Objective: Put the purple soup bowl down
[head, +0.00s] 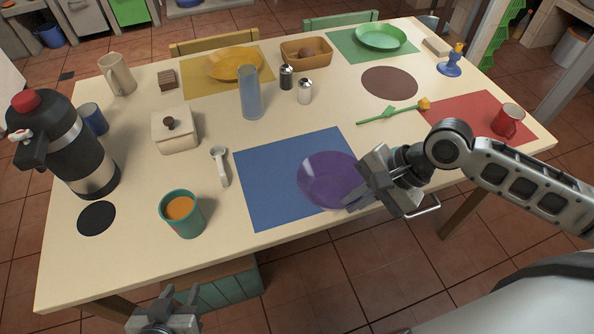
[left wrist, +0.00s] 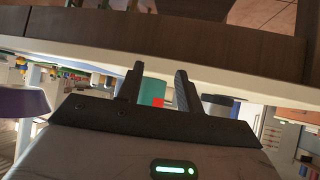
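The purple soup bowl (head: 325,180) is upright over the right edge of the blue placemat (head: 270,190). My right gripper (head: 362,190) is at the bowl's right rim and appears closed on it; the fingertips are partly hidden. I cannot tell whether the bowl's base touches the mat or hangs just above it. My left gripper (head: 165,308) is open and empty at the near side of the table, low in the head view. Its two separated fingers also show in the left wrist view (left wrist: 158,88). A purple shape, probably the bowl, shows at that view's left edge (left wrist: 22,102).
A teal cup (head: 183,222) with orange contents and a white scoop (head: 219,165) are left of the blue mat. A blue glass (head: 250,92) and shakers (head: 304,92) stand behind it. A green-stemmed flower (head: 390,114) lies beyond the bowl. Most of the blue mat is clear.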

